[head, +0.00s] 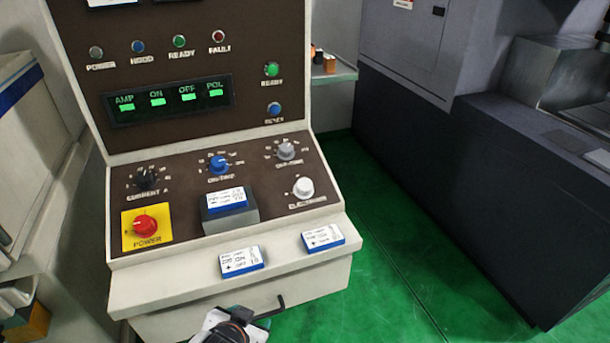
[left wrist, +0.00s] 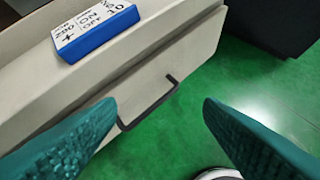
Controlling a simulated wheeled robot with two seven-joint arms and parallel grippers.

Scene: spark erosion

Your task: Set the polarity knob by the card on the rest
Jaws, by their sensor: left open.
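The white knob (head: 303,187) sits at the lower right of the sloped brown panel. Its label appears to read ELECTRODE, and its pointer direction is too small to tell. A white card with a blue edge (head: 226,199) lies on a grey block-shaped rest (head: 231,219); its small print is not legible. My left gripper (left wrist: 160,104) is open and empty in the left wrist view, its teal fingers spread in front of the drawer handle (left wrist: 150,108). In the head view only part of it shows at the bottom edge, below the ledge. My right gripper is not in view.
Two more blue-edged cards, a left one (head: 241,262) and a right one (head: 323,238), lie on the front ledge (head: 180,284). Black (head: 147,179), blue (head: 219,165) and grey (head: 286,151) knobs and a red power knob (head: 145,224) share the panel. Green floor is open right.

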